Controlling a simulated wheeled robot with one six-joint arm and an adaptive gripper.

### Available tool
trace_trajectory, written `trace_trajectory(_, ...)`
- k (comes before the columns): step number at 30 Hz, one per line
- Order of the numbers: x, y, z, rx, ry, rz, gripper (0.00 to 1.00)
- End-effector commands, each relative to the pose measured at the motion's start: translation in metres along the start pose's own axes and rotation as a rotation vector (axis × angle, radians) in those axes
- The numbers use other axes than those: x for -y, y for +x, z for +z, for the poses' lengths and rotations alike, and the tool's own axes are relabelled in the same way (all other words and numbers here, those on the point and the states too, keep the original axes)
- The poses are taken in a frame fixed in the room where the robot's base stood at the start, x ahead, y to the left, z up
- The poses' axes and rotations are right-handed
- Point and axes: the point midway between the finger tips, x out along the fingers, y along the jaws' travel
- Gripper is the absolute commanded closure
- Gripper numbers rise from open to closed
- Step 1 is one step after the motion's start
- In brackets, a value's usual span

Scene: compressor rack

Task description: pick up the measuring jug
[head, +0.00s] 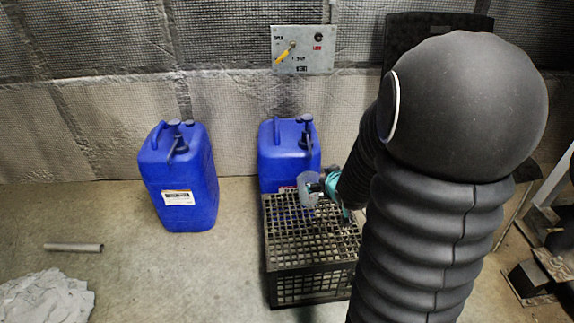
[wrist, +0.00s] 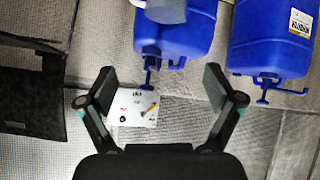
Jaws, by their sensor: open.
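The measuring jug (head: 308,189) is a small translucent, bluish-grey vessel over the back left part of the black crate in the head view. A pale grey, blurred shape at the top edge of the wrist view (wrist: 166,10) appears to be the same jug, partly cut off. My gripper (head: 326,185) is right beside the jug on its right in the head view, partly hidden by my arm. In the wrist view my gripper (wrist: 159,78) has its fingers wide apart with nothing between them, and the jug lies beyond the fingertips. I cannot tell whether they touch.
The black lattice crate (head: 312,287) stands on the floor. One blue canister (head: 285,160) is just behind it and another (head: 182,190) stands left. A grey panel (head: 302,50) hangs on the wall. A short pipe (head: 74,247) and a crumpled cloth (head: 45,300) lie at left.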

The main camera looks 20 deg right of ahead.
Motion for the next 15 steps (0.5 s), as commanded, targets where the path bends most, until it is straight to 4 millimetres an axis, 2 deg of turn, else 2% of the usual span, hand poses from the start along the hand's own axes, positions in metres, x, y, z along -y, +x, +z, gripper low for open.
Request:
trace_trajectory(1, -0.003, 0.017, 0.016, -0.014, 0.010, -0.016, 0.09)
trace_trajectory(6, -0.007, 0.054, 0.049, -0.112, 0.046, -0.086, 0.09)
trace_trajectory(10, -0.006, 0.071, 0.070, -0.180, 0.086, -0.135, 0.09)
trace_trajectory(15, -0.004, 0.079, 0.085, -0.242, 0.127, -0.176, 0.09)
